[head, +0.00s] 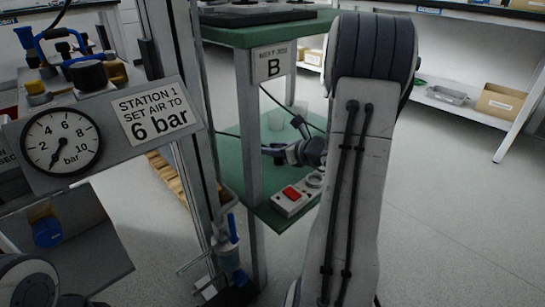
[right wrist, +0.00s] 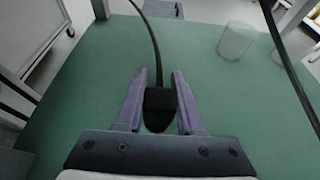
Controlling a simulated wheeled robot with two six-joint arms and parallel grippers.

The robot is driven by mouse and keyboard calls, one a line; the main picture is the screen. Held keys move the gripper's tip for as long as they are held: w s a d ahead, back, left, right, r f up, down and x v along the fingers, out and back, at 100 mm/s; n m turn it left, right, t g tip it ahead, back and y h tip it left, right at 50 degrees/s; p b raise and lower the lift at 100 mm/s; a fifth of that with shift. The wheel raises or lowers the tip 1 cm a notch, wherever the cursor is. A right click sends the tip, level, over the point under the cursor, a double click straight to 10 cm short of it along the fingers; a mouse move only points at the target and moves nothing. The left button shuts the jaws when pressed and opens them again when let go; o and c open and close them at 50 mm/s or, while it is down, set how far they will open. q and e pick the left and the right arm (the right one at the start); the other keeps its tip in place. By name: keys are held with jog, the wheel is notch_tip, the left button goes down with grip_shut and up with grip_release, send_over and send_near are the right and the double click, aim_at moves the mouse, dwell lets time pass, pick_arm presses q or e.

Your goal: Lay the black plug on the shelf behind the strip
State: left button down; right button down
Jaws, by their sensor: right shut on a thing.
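The black plug (right wrist: 160,106) sits between the two fingers of my right gripper (right wrist: 160,82) in the right wrist view, with its cable rising away from it. The gripper is shut on it, over the green shelf (right wrist: 85,95). I cannot tell whether the plug touches the shelf. In the head view my right gripper (head: 272,154) is over the green lower shelf (head: 264,212), behind the white strip (head: 297,194) with its red switch. My right arm hides part of the shelf. The strip does not show in the right wrist view. My left gripper is not in view.
Translucent cups (head: 275,120) stand at the back of the shelf; one also shows in the right wrist view (right wrist: 236,41). A table leg (head: 250,130) with the B sign (head: 273,64) stands left of my right arm. A gauge panel (head: 61,141) fills the left.

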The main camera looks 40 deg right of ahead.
jog(key=shift+f, duration=0.15)
jog(key=shift+f, duration=0.1)
jog(key=c, duration=0.9)
grip_release()
jog(key=shift+f, duration=0.1)
jog(key=shift+c, duration=0.2)
jog(key=o, duration=0.4)
